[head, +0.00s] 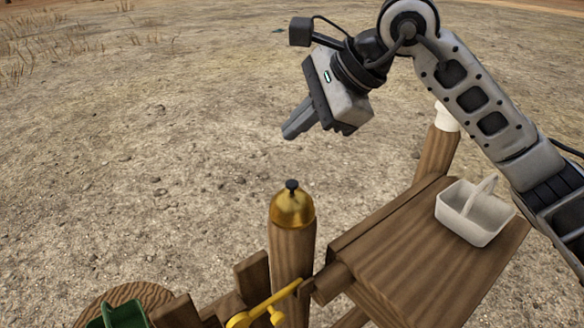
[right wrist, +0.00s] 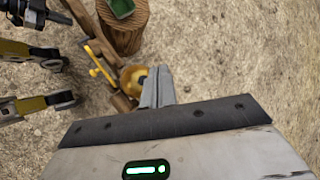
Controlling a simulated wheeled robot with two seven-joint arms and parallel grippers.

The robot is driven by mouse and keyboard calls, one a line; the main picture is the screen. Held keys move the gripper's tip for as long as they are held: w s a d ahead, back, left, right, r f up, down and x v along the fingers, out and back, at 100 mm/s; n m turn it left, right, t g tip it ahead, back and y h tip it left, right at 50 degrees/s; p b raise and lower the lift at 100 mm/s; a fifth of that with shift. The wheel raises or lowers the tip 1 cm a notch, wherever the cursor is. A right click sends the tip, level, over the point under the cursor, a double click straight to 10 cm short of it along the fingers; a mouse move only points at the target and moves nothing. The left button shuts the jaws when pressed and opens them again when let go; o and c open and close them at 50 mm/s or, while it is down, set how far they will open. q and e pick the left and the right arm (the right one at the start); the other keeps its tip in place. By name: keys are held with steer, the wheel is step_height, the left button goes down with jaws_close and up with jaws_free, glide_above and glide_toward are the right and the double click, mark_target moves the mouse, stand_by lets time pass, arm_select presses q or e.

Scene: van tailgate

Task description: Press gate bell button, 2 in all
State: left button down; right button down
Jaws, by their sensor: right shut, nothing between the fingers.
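The gate bell (head: 292,210) is a brass dome with a dark button (head: 291,185) on top. It sits on the end of an upright wooden post (head: 291,255). My right gripper (head: 290,132) is shut and empty, above the bell in the head view, with its fingertips apart from the button. In the right wrist view, the bell (right wrist: 130,80) shows just left of the shut fingers (right wrist: 158,78), which hide part of it. My left gripper does not show in the head view.
A wooden table (head: 410,250) with a white handled basket (head: 475,212) stands right of the bell. A post with a white top (head: 446,118) stands behind it. A yellow metal piece (head: 258,310) and a green container (head: 120,318) on a stump are front left. Open ground lies beyond.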

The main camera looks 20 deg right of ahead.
mark_target(292, 188)
arm_select(q)
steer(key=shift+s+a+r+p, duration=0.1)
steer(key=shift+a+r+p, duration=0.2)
steer(key=shift+p, duration=0.35)
arm_select(e)
steer(key=r+n+y, duration=0.2)
steer(key=shift+d+n+g, duration=0.2)
steer(key=shift+n+g, duration=0.1)
